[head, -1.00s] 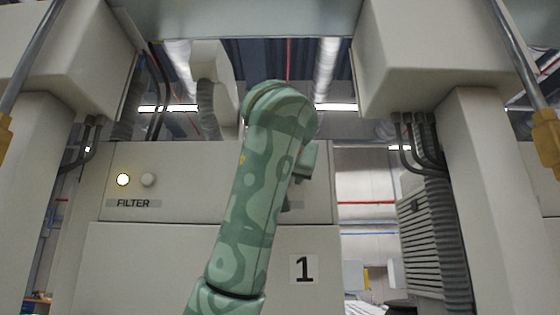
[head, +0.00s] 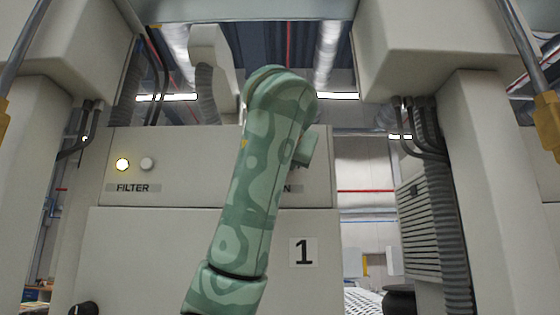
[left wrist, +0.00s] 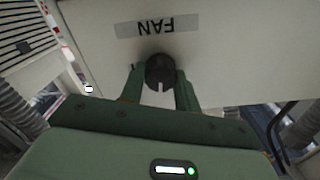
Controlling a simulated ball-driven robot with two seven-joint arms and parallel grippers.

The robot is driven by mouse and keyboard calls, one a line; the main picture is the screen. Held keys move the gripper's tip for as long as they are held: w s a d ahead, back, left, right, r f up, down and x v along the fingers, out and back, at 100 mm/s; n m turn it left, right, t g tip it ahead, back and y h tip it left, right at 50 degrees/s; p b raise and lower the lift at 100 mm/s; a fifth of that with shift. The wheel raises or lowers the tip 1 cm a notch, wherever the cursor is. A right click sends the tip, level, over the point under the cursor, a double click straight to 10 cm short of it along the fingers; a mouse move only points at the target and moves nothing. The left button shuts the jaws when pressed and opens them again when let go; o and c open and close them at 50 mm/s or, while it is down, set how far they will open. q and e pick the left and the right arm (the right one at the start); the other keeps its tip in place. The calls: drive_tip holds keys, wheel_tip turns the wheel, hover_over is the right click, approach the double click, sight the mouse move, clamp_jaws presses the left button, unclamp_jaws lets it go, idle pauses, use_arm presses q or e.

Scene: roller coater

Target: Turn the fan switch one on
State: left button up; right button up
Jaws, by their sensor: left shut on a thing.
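The fan switch is a dark round knob (left wrist: 160,70) with a pale notch, under the FAN label (left wrist: 157,27), which appears upside down in the left wrist view. My left gripper (left wrist: 160,82) has one finger on each side of the knob and is shut on it. The notch points toward the gripper's palm in that view. In the head view my patterned left arm hides the knob and most of its label; only the last letter of the label (head: 287,188) shows. My right gripper is in neither view.
A number 1 sign (head: 303,252) is below. Thick pillars (head: 480,180) and hanging housings (head: 420,60) flank the panel.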

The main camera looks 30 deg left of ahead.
use_arm(q)
drive_tip(key=m+b, duration=0.1)
drive_tip(key=m, duration=0.4)
drive_tip(key=m+b, duration=0.2)
drive_tip(key=m, duration=0.4)
drive_tip(key=m+b, duration=0.2)
drive_tip(key=m, duration=0.3)
drive_tip(key=shift+w+d+f, duration=0.1)
drive_tip(key=shift+f, duration=0.15)
drive_tip(key=shift+w+f+m, duration=0.1)
drive_tip(key=shift+m, duration=0.4)
drive_tip(key=o, duration=1)
drive_tip(key=shift+d, duration=0.2)
drive_tip(key=shift+s, duration=0.2)
drive_tip(key=b+v, duration=0.5)
drive_tip(key=v, duration=1.1)
drive_tip(key=shift+s+b, duration=0.15)
drive_tip(key=shift+b, duration=0.15)
